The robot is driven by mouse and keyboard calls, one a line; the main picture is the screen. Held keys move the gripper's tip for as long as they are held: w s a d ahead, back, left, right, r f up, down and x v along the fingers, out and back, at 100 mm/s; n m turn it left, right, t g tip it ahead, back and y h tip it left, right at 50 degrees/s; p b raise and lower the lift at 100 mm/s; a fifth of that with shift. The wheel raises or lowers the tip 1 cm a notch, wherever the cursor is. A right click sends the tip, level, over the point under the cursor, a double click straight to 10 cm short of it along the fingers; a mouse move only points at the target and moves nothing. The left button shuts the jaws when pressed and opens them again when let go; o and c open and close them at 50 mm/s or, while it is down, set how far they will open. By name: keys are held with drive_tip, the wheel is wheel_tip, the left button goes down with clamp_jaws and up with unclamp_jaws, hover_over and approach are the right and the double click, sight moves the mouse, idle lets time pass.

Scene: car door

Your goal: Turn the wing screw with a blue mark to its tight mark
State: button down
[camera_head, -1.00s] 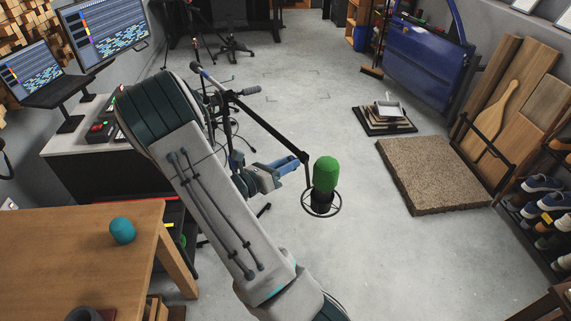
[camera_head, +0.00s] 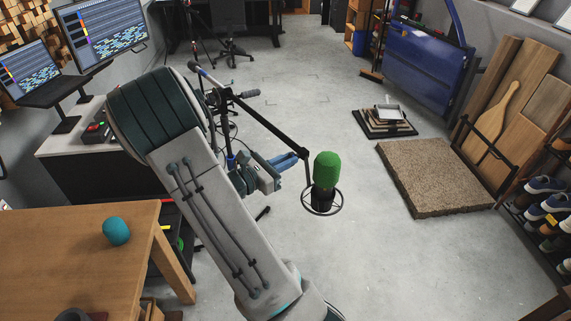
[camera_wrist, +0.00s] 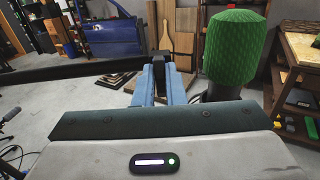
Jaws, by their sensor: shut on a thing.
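The microphone stand's dark boom (camera_head: 262,120) slants down to a green-topped microphone (camera_head: 326,167), which is also large at the right of the wrist view (camera_wrist: 232,50). My gripper (camera_head: 300,155) reaches the boom's lower end, just left of the microphone. In the wrist view, its blue fingers (camera_wrist: 159,68) are close together with their tips at the dark boom bar (camera_wrist: 70,68). They are shut on a small part there, which seems to be the wing screw. The fingers hide the screw. I cannot make out its blue mark or the tight mark.
A wooden table (camera_head: 70,250) with a teal ball-like object (camera_head: 116,231) is at lower left. A desk with screens (camera_head: 105,35) stands behind it. A brown block (camera_head: 435,175) lies on the floor to the right. The floor between is clear.

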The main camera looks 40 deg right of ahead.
drive_tip(key=c, duration=1.5)
unclamp_jaws()
drive_tip(key=shift+a, duration=0.1)
drive_tip(key=a+b, duration=0.2)
drive_tip(key=a, duration=1.1)
drive_tip(key=shift+w+a, duration=0.25)
drive_tip(key=shift+a, duration=0.1)
